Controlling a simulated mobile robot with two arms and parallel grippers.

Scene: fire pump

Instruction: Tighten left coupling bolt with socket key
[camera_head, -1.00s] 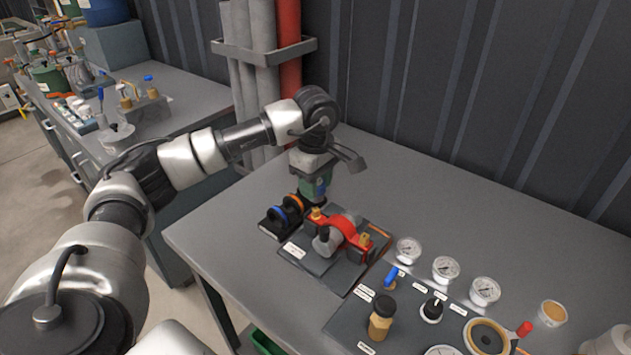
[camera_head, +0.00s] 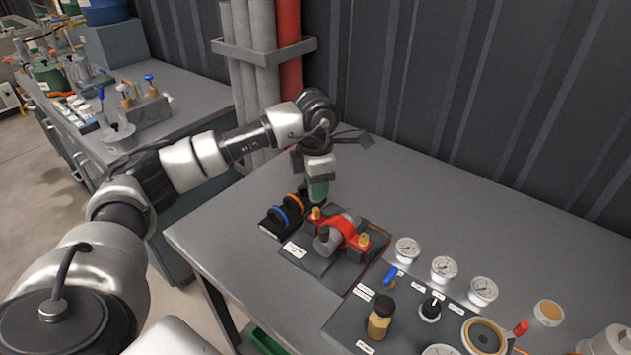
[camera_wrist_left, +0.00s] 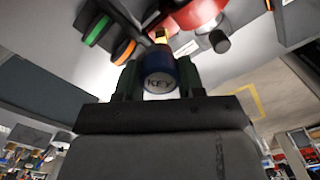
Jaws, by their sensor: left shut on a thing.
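The red coupling (camera_head: 350,232) sits on a dark labelled plate on the bench, with a brass left bolt (camera_head: 315,213) and a brass right bolt (camera_head: 364,240). My left gripper (camera_head: 318,192) points down close above the left bolt. In the left wrist view its green fingers are shut on the socket key (camera_wrist_left: 159,82), whose round end reads KEY. The left bolt (camera_wrist_left: 161,37) shows just beyond the key there. I cannot tell whether the key touches the bolt. The key's lower end is mostly hidden. My right gripper is not in view.
Several gauges (camera_head: 444,269) and a panel with a blue lever (camera_head: 390,278) and a brass-and-black knob (camera_head: 381,318) lie to the right. The back of the bench is clear.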

